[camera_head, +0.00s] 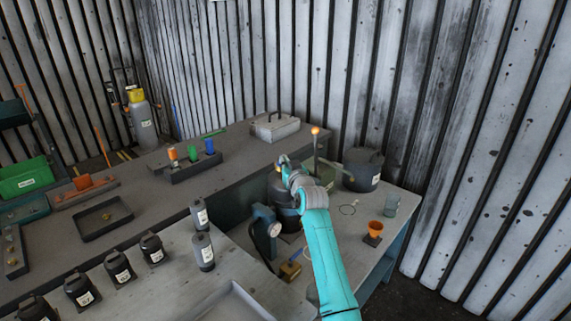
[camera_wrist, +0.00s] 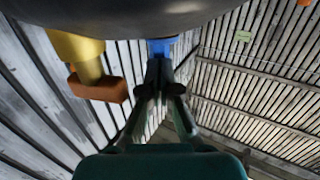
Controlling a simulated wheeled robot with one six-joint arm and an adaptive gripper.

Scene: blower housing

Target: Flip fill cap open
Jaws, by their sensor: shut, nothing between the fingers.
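My gripper (camera_wrist: 160,66) is shut and empty, its fingertips together in the wrist view. A small blue part (camera_wrist: 160,46), possibly the fill cap, sits right at the fingertips beneath a large dark rounded body (camera_wrist: 140,12); I cannot tell whether they touch. A brass-yellow fitting (camera_wrist: 78,46) with an orange-brown block (camera_wrist: 98,87) is to the left of the fingers. In the head view my gripper (camera_head: 284,163) is over the dark cylindrical housing (camera_head: 284,214) on the bench, and my wrist hides much of it. Whether the cap is open or closed cannot be made out.
A post with an orange ball (camera_head: 315,131) stands just right of my wrist. A blue-grey stand with a gauge (camera_head: 266,230) is close on the left.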

